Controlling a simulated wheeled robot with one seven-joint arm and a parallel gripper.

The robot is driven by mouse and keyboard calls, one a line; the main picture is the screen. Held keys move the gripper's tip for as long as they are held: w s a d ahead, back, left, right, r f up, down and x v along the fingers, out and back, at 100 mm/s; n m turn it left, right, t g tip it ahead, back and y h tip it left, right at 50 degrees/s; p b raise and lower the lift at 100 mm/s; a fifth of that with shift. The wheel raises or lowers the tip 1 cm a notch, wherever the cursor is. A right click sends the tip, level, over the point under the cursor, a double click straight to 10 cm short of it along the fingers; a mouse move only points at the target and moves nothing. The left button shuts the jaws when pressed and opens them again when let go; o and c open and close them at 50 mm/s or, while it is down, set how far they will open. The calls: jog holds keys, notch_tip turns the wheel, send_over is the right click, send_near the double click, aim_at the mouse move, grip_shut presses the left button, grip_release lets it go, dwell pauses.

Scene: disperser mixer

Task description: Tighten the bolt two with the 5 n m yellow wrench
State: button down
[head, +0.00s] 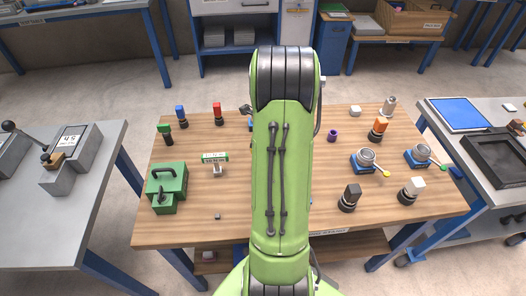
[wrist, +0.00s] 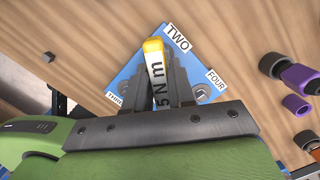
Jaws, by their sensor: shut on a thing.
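In the wrist view my gripper (wrist: 163,66) is shut on the yellow wrench (wrist: 153,46), which has a white "5 N m" label facing the camera. The wrench's yellow end is over a blue plate (wrist: 194,66), close to the label TWO (wrist: 177,37). Bolt two is not visible; the wrench and fingers cover that area. Whether the wrench touches the bolt cannot be told. A grey bolt (wrist: 204,92) shows by the label FOUR (wrist: 216,78), and another label is partly hidden at left. In the head view my green arm hides the gripper and wrench.
The wooden table (head: 190,231) holds a green case (head: 168,187), a stand with a green-and-white label (head: 215,158), coloured-top parts and metal cups (head: 366,156). A purple socket (wrist: 295,103) lies right of the plate. A small dark cube (wrist: 50,57) is at left.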

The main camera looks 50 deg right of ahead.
jog(key=m+h, duration=0.1)
jog(key=m, duration=0.4)
jog(key=shift+m, duration=0.3)
jog(key=c, duration=0.9)
grip_release()
jog(key=shift+p, duration=0.3)
notch_tip(320, 180, up, 5)
jog(key=p, duration=0.4)
jog(key=shift+f, duration=0.15)
jog(key=shift+f, duration=0.1)
